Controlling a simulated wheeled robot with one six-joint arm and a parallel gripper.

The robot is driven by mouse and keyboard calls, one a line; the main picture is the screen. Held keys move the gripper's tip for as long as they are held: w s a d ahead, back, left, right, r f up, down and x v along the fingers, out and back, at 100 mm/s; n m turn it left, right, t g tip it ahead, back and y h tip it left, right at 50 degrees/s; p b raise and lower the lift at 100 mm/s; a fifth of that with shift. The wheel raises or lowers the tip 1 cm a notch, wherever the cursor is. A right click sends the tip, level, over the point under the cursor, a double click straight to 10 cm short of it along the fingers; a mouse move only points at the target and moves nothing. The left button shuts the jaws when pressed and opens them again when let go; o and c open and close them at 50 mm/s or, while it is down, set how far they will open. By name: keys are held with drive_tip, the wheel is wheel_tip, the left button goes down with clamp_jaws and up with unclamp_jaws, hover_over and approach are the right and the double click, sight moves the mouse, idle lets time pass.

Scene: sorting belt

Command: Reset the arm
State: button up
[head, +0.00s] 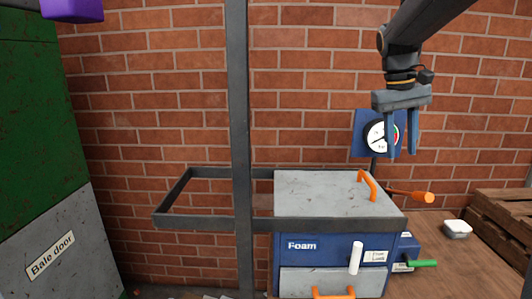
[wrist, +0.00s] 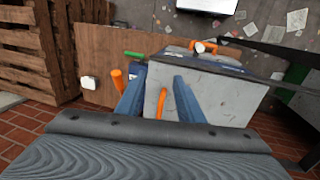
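My gripper (head: 400,135) hangs at the upper right of the head view, fingers pointing down. Its two blue fingers are apart with nothing between them. It is above and behind the grey-topped blue box labelled Foam (head: 310,245), in front of the blue gauge panel (head: 360,130). In the wrist view the fingers (wrist: 158,98) show spread, with the grey box top (wrist: 228,100) and its orange handle (wrist: 162,104) beyond them. The gripper touches nothing that I can see.
A dark metal post and rail frame (head: 242,150) stands before the brick wall. A green and grey machine marked Bale door (head: 50,245) is at left. A wooden crate (head: 505,220) and a small white object (head: 457,229) are at right. Orange (head: 424,197) and green levers (head: 423,263) stick out beside the box.

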drive_tip(key=s+a+f+b, duration=0.3)
drive_tip(key=s+a+f, duration=0.2)
drive_tip(key=f, duration=0.6)
drive_tip(key=s+a+f+t+y+b, duration=0.1)
drive_tip(key=s+a+f+b, duration=0.2)
drive_tip(key=f, duration=0.9)
drive_tip(key=s+a+f+y+b, duration=0.1)
drive_tip(key=s+a+f+b, duration=0.3)
drive_tip(key=s+f, duration=0.5)
wheel_tip(320, 180, down, 3)
drive_tip(key=a, duration=0.2)
drive_tip(key=shift+a, duration=0.35)
